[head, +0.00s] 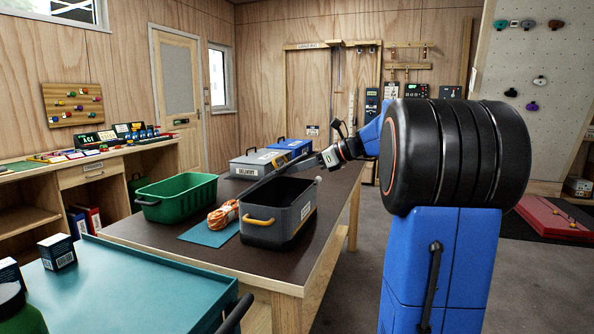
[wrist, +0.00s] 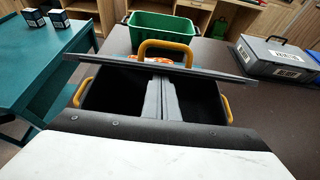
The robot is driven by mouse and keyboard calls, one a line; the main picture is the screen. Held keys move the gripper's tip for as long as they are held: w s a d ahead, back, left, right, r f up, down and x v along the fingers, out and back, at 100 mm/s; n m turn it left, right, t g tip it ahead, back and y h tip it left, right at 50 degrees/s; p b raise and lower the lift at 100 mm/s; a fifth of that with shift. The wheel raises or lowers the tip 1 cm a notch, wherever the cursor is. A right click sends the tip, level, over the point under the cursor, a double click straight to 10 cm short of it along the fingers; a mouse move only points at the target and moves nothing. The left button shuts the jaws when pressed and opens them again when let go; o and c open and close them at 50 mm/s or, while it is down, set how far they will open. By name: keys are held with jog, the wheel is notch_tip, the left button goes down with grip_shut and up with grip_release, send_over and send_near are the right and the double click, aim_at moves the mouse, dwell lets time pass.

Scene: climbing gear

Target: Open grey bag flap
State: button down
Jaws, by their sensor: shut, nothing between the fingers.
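The grey bag (head: 290,220) is a dark, box-like holder with a yellow handle on its near side. It stands on the brown table, and its dark inside shows in the wrist view (wrist: 112,95). Its flap (wrist: 95,70) appears as a thin dark panel, nearly edge-on across the bag's opening, with a yellow arched handle (wrist: 166,46) on it. In the head view the flap looks raised at a slant. My gripper (wrist: 161,80) is shut and empty, its fingers reaching over the opening to the flap. Whether the fingertips touch it is unclear.
A green bin (head: 178,200), an orange rope coil (head: 223,216) on a teal mat (head: 204,236), and grey (head: 246,166) and blue (head: 292,147) cases share the table (head: 145,232). A teal-topped bench (head: 130,290) with small boxes adjoins it.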

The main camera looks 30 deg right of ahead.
jog(key=shift+w+a+r+g+h, duration=0.2)
jog(key=shift+w+r+g, duration=0.1)
jog(key=shift+r, duration=0.2)
jog(key=shift+w+a+r+g+h, duration=0.2)
jog(key=shift+r+g, duration=0.1)
jog(key=shift+r, duration=0.15)
jog(key=w+a+r+g+h, duration=0.1)
jog(key=w+r+g, duration=0.1)
jog(key=w+a+r+g+h, duration=0.2)
jog(key=shift+w+a+r, duration=0.2)
jog(key=shift+w+r, duration=0.1)
jog(key=shift+w+a+r+g+h, duration=0.15)
jog(key=shift+w+a+g+h, duration=0.1)
jog(key=shift+g+h, duration=0.15)
jog(key=shift+w+a+r, duration=0.25)
jog(key=shift+w+a, duration=0.25)
jog(key=shift+w, duration=0.2)
jog(key=shift+w+a+r, duration=0.25)
jog(key=shift+w+a, duration=0.25)
jog(key=shift+w, duration=0.15)
jog(key=s+d, duration=0.2)
jog(key=s, duration=0.1)
jog(key=shift+s+d+r, duration=0.1)
jog(key=shift+d, duration=0.15)
notch_tip(320, 180, up, 10)
jog(key=s+d, duration=0.1)
jog(key=shift+s, duration=0.3)
